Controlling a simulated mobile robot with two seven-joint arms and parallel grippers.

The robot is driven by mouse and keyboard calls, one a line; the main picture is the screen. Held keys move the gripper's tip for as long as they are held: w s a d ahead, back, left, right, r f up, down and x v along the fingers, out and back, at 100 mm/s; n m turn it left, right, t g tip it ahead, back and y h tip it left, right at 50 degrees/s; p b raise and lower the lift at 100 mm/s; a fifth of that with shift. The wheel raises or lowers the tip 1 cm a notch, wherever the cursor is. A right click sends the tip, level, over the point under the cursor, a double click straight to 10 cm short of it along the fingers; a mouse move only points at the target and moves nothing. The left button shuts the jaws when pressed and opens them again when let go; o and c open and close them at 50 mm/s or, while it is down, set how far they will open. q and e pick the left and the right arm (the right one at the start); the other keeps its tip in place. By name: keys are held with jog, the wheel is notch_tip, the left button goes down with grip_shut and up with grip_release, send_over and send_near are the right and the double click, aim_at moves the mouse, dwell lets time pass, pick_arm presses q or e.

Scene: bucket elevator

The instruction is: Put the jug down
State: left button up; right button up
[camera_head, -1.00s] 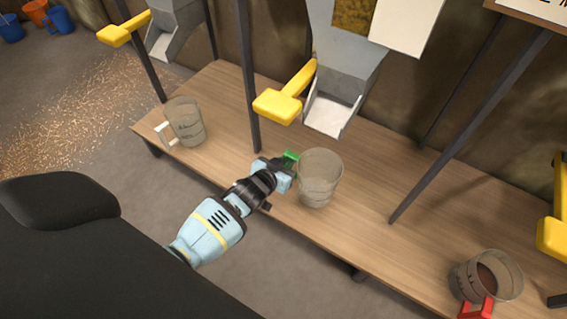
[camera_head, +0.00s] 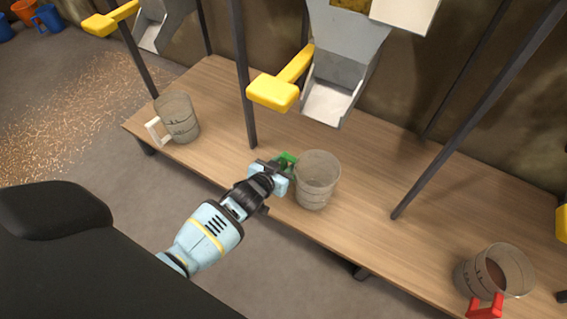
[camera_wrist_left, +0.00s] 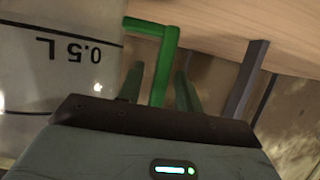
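The jug (camera_head: 317,181) is clear, with a green handle (camera_head: 286,162), and appears to stand upright on the wooden bench (camera_head: 225,120). My left gripper (camera_head: 279,170) is at its handle, on the jug's left side. In the left wrist view, the green handle (camera_wrist_left: 163,62) stands between my two fingers (camera_wrist_left: 160,88), with narrow gaps seeming to show on both sides. The jug's wall (camera_wrist_left: 60,60), marked 0.5 L, fills the left of that view. My right gripper is not in view.
A grey chute (camera_head: 335,95) with a yellow lever (camera_head: 275,92) hangs above and behind the jug. A white-handled jug (camera_head: 177,118) stands to the left, a red-handled jug (camera_head: 495,270) to the right. Dark posts rise from the bench, one (camera_head: 243,80) close by.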

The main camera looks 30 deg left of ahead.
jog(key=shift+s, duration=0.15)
